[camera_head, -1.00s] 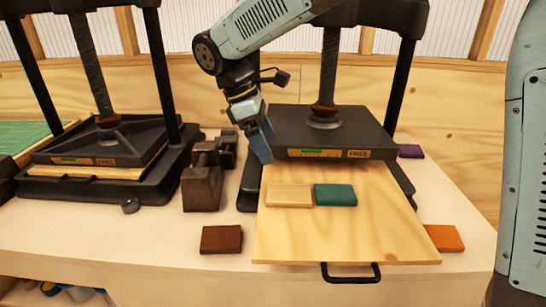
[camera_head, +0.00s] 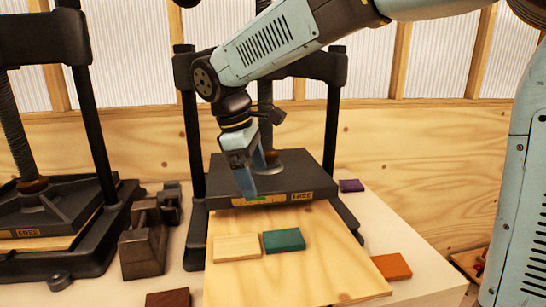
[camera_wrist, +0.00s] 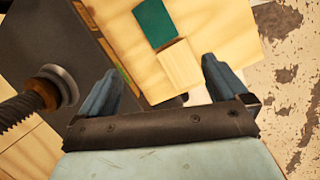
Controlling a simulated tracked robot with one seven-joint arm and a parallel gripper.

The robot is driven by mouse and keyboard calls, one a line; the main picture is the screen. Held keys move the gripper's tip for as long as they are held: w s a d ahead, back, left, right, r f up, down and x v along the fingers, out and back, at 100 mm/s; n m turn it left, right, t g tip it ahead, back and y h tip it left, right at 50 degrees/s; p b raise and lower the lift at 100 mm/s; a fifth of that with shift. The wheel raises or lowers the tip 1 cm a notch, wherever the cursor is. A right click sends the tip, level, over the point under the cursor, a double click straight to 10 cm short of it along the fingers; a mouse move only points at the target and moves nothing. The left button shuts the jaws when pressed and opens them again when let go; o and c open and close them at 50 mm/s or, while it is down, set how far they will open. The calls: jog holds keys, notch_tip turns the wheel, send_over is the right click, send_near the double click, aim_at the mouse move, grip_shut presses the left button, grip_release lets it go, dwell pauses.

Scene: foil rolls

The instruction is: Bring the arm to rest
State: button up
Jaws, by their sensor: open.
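My gripper (camera_head: 255,182) is open and empty in the head view, pointing down in front of the right press (camera_head: 290,180). Its two blue fingers also show in the wrist view (camera_wrist: 160,85), apart with nothing between them. A wooden board (camera_head: 300,270) sticks out of the right press. A pale wood block (camera_head: 237,248) and a teal block (camera_head: 284,240) lie side by side on the board. Both blocks show in the wrist view too, the pale block (camera_wrist: 180,66) nearer the fingers and the teal block (camera_wrist: 155,22) beyond it.
A second press (camera_head: 60,215) stands at the left. Dark metal weights (camera_head: 143,250) stand between the presses. A brown block (camera_head: 168,298), an orange block (camera_head: 392,266) and a purple block (camera_head: 351,186) lie on the table (camera_head: 420,270).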

jog(key=s+d+r+m+t+y, duration=0.15)
jog(key=d+m, duration=0.25)
jog(key=d, duration=0.5)
jog(key=s+d+r+m+y, duration=0.15)
jog(key=d+m, duration=0.25)
jog(key=d, duration=0.5)
jog(key=s+d+f+m+t, duration=0.3)
jog(key=s+d+m, duration=0.5)
jog(key=d, duration=0.3)
jog(key=shift+s+d+f, duration=0.35)
jog(key=shift+s+f, duration=0.2)
jog(key=shift+s, duration=0.1)
